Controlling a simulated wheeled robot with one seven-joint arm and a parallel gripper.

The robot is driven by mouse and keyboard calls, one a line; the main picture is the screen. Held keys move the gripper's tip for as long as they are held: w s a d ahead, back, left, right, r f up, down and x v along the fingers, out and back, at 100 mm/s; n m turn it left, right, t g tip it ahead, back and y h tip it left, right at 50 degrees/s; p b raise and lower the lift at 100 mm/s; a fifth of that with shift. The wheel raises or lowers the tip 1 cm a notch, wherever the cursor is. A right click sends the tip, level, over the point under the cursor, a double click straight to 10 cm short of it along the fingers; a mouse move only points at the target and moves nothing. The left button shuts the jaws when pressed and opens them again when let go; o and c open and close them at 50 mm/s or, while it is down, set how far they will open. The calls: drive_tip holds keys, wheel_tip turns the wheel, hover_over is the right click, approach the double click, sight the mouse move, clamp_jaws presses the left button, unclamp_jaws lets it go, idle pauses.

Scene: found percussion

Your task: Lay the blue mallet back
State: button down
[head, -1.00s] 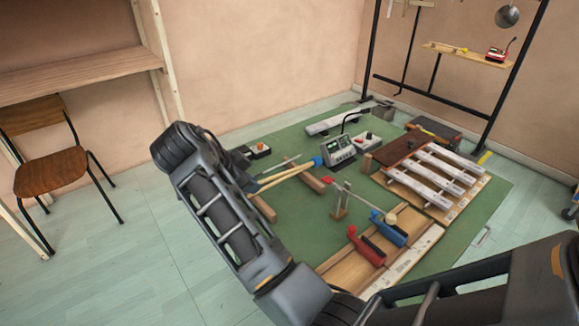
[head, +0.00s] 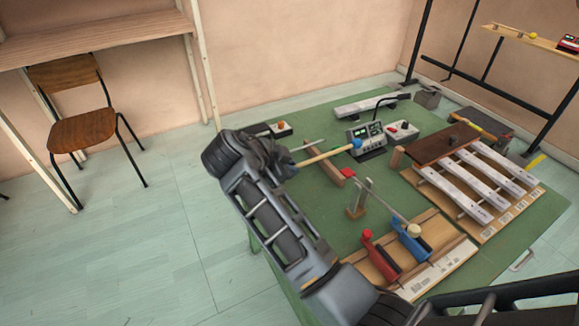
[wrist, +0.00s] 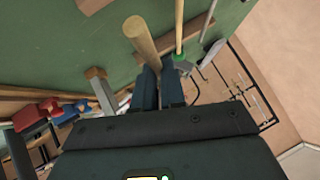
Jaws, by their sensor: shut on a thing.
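The blue mallet has a pale wooden handle (head: 325,154) and a blue head (head: 357,144). My gripper (head: 288,161) is shut on its handle and holds it over the green table (head: 330,225). In the head view the blue head appears in front of the grey meter box; I cannot tell the gap. In the wrist view the handle (wrist: 145,45) runs between my jaws (wrist: 158,92), its butt end towards the camera; the head is hidden. A wooden rest bar (head: 331,173) lies on the table below the handle. My arm hides the area left of it.
A grey meter box (head: 367,138) stands near the mallet head. An upright post (head: 357,198), a red clamp (head: 382,262), a blue clamp (head: 412,246) and a bar instrument (head: 475,180) stand to the right.

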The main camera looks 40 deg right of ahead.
drive_tip(key=shift+f+b, duration=0.1)
drive_tip(key=shift+b, duration=0.2)
wheel_tip(320, 180, down, 6)
drive_tip(key=b, duration=0.5)
drive_tip(key=shift+f, duration=0.1)
drive_tip(key=shift+f+b, duration=0.3)
drive_tip(key=shift+b, duration=0.1)
idle(0.3)
drive_tip(key=c, duration=1.1)
unclamp_jaws()
drive_tip(key=shift+a+r, duration=0.1)
drive_tip(key=shift+a, duration=0.05)
drive_tip(key=v, duration=0.7)
drive_tip(key=shift+a+r, duration=0.15)
drive_tip(key=shift+a, duration=0.05)
